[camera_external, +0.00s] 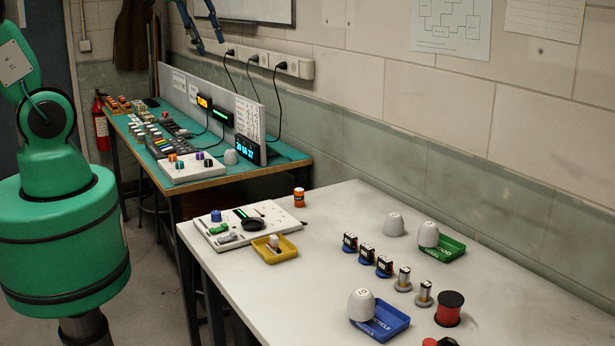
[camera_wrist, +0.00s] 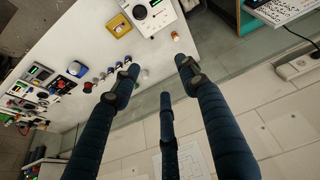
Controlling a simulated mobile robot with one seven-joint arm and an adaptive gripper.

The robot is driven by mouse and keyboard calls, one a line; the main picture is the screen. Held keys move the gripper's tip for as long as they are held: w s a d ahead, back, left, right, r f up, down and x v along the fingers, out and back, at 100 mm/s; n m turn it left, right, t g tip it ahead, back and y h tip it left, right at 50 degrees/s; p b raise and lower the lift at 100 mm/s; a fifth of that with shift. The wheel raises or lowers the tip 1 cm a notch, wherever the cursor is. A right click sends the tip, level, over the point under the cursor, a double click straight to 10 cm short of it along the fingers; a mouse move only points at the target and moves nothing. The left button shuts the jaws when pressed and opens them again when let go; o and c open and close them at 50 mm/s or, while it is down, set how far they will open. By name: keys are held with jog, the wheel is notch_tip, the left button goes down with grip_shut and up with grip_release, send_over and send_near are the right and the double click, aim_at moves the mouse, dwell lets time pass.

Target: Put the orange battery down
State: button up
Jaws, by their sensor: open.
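The orange battery (camera_external: 299,197) stands upright on the white table (camera_external: 345,225), near its far left edge and apart from other things. It also shows small in the wrist view (camera_wrist: 175,36), beyond my fingertips. My gripper (camera_external: 207,34) shows only in part at the top of the external view, high above the benches. In the wrist view my gripper (camera_wrist: 157,66) has its dark blue fingers spread wide, with nothing between them. It is well clear of the battery.
A white panel (camera_external: 225,241) and a yellow tray (camera_external: 291,253) lie near the battery. Several servos, white cups, a blue tray (camera_external: 396,317), a green tray (camera_external: 458,249) and a red spool (camera_external: 449,309) stand further right. A crowded green bench (camera_external: 285,157) stands behind. The wall is close.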

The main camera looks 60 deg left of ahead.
jog(key=s+r+m+t, duration=0.1)
jog(key=s+m, duration=0.1)
jog(key=s, duration=0.8)
jog(key=shift+s+d+r, duration=0.15)
jog(key=shift+s+d, duration=0.25)
notch_tip(320, 180, down, 12)
jog(key=b, duration=1.2)
jog(key=shift+f+b, duration=0.25)
jog(key=shift+b, duration=0.05)
